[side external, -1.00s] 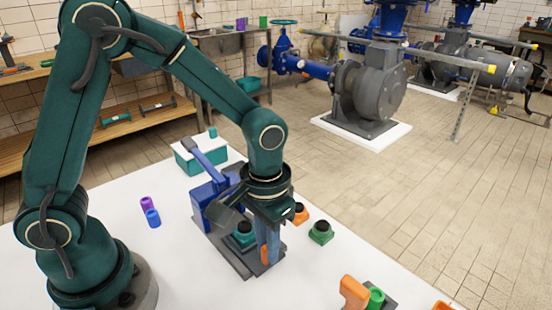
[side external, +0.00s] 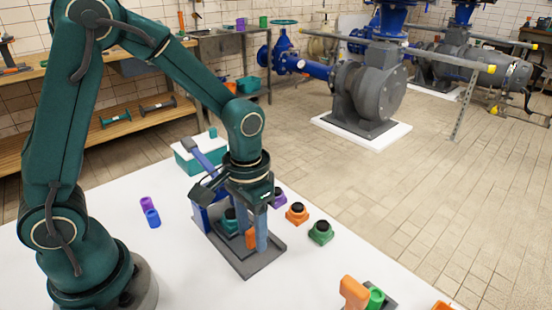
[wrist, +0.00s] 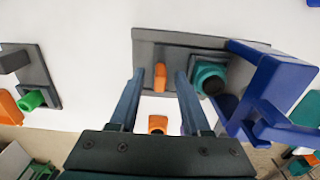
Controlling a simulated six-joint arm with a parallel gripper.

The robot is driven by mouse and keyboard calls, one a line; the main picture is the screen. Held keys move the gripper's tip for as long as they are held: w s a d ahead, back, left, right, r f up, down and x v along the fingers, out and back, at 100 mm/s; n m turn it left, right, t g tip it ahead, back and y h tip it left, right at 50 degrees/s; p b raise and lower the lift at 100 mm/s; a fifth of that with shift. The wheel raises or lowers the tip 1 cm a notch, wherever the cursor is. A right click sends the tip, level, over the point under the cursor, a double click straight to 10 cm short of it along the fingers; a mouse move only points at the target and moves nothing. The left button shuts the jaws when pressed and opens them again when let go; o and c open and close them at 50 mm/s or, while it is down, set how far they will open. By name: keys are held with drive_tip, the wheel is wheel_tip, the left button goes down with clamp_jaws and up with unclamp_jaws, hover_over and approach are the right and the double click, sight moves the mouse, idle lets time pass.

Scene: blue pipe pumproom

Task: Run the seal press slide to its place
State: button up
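The seal press is a blue frame (wrist: 275,85) with a lever (side external: 208,157) raised over a dark grey base plate (side external: 252,265). Its slide carries a teal block with a black top (wrist: 210,77) and an upright orange handle (side external: 250,238). In the wrist view the teal block sits close beside the blue frame, on the handle's right. My gripper (wrist: 160,74) points down over the base, with one finger on each side of the orange handle and a visible gap on both sides. It is open. My wrist partly hides the frame in the side view.
Purple (side external: 279,198), orange (side external: 297,213) and green (side external: 320,232) blocks with black tops stand behind and right of the press. A fixture with an orange grip (side external: 354,292) and green cylinder (side external: 376,299) stands at front right. A teal bin (side external: 200,160) is behind the press.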

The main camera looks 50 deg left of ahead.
drive_tip(key=shift+r, duration=2.6)
